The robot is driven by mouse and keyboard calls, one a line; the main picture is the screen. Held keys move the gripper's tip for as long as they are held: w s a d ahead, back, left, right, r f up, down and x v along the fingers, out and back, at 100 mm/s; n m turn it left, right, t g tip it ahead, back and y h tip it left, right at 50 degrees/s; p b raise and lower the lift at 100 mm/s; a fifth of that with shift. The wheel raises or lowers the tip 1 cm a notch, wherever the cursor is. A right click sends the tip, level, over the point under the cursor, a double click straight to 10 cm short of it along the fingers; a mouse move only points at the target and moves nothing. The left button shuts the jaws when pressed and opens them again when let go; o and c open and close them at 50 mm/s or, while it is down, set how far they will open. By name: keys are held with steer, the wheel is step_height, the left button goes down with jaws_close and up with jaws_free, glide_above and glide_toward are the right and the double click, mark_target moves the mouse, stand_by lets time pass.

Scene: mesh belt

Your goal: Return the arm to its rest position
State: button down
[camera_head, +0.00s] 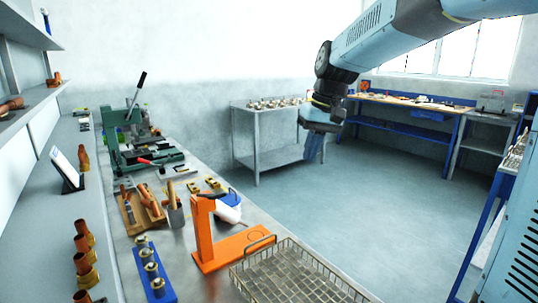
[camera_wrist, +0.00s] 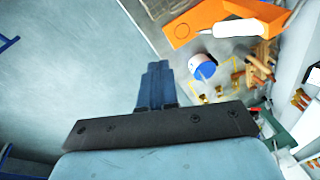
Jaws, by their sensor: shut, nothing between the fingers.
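My gripper (camera_head: 313,148) hangs from the arm, which reaches in from the upper right of the head view. Its blue fingers point down over open floor, to the right of the workbench (camera_head: 207,238) and apart from everything. In the wrist view my gripper (camera_wrist: 157,68) has its fingers together, with nothing between them.
An orange stand (camera_head: 204,240) and a wire mesh basket (camera_head: 246,277) are on the near workbench. A green press (camera_head: 122,140) stands further back. A grey table (camera_head: 243,143) with small parts and a blue-framed bench (camera_head: 405,132) stand behind. The floor between is clear.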

steer(key=s+d+f+m+t+h, duration=0.1)
steer(key=s+d+f+t, duration=0.1)
steer(key=s+d, duration=0.4)
steer(key=s+d+f+m+t+h, duration=0.1)
steer(key=s+d, duration=0.6)
steer(key=s, duration=0.7)
steer(key=shift+s+d+f+m+t, duration=0.2)
steer(key=shift+f+m+t, duration=0.15)
steer(key=shift+m+t, duration=0.4)
